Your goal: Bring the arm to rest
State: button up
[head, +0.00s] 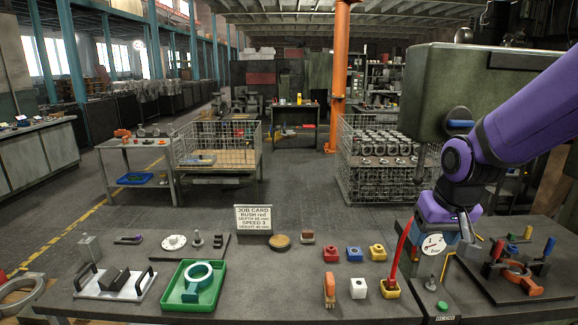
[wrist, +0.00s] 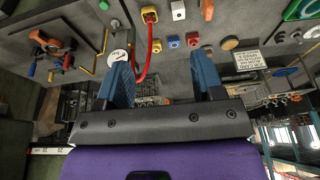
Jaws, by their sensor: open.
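My gripper (head: 438,240) hangs from the purple arm at the right of the head view, over the right part of the bench (head: 270,260). In the wrist view its two blue fingers (wrist: 163,62) are spread apart, with nothing held between them. A round white dial gauge (head: 433,244) shows close to the fingers in the head view, and beside one finger in the wrist view (wrist: 119,55). A red hose (head: 401,250) rises from a yellow block (head: 390,289) just left of the gripper. I cannot tell whether the gripper touches anything.
Red, blue and yellow blocks (head: 354,254) stand left of the gripper. A fixture with coloured handles (head: 520,276) stands at the right. A green tray (head: 178,294) holds a ring, and a job card (head: 253,218) stands at the back.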

jog(key=s+d+r+t, duration=0.1)
jog(key=s+r, duration=0.5)
jog(key=s, duration=0.3)
jog(key=s+d+r+t, duration=0.1)
jog(key=s+r, duration=0.5)
jog(key=s, duration=0.2)
jog(key=shift+s+d, duration=0.15)
jog(key=shift+s, duration=0.25)
jog(key=shift+r, duration=0.1)
jog(key=shift+c, duration=0.3)
